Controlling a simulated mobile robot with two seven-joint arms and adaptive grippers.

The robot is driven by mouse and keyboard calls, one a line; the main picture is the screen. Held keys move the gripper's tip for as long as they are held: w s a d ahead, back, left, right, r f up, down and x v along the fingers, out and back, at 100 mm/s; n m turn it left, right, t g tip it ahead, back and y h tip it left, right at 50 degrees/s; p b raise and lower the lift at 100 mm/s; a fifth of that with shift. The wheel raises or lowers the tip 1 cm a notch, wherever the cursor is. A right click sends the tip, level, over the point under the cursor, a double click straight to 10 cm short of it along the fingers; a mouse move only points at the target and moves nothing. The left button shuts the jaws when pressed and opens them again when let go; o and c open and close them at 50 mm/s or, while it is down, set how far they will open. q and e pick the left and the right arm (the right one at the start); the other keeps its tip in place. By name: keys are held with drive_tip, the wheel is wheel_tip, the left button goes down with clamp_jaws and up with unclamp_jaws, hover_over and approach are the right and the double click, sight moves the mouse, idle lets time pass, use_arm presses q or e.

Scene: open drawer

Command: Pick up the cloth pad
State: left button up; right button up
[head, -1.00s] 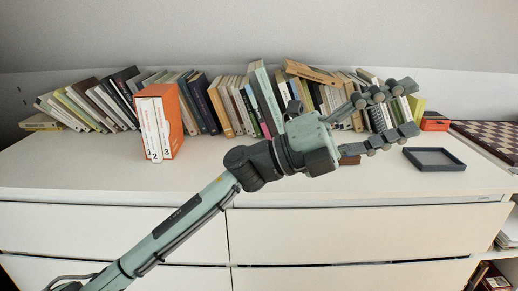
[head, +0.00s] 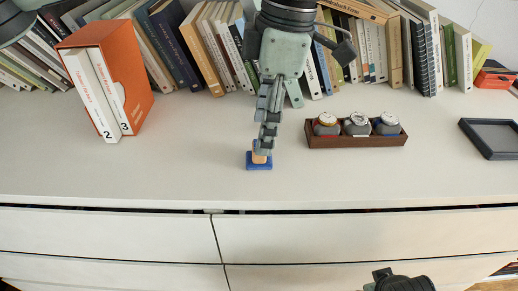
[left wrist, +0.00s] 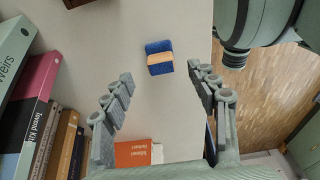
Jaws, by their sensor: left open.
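The cloth pad (head: 260,165) is a small blue block with an orange band, lying on the white cabinet top near the middle of the head view. It also shows in the left wrist view (left wrist: 159,58), just beyond the fingertips and roughly centred between them. My left gripper (head: 265,148) points down over the pad in the head view, and its fingers hide part of it. In the left wrist view the left gripper (left wrist: 160,73) is open, with its fingers wide apart and nothing between them.
A brown box with three watches (head: 355,142) stands right of the pad. A dark tray (head: 492,153) lies farther right. An orange slipcase with white volumes (head: 130,75) stands at left. Books (head: 200,45) line the back. The front of the top (head: 150,180) is clear.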

use_arm(q)
drive_tip(key=f, duration=0.5)
drive_tip(key=shift+s+a+p, duration=0.1)
drive_tip(key=shift+a+p, duration=0.2)
drive_tip(key=shift+a, duration=0.1)
use_arm(e)
drive_tip(key=shift+w+a+f, duration=0.15)
drive_tip(key=shift+f, duration=0.8)
use_arm(q)
drive_tip(key=shift+c, duration=0.9)
drive_tip(key=c, duration=0.9)
use_arm(e)
drive_tip(key=shift+d+r, duration=0.1)
drive_tip(key=shift+d, duration=0.1)
use_arm(q)
drive_tip(key=shift+r, duration=0.1)
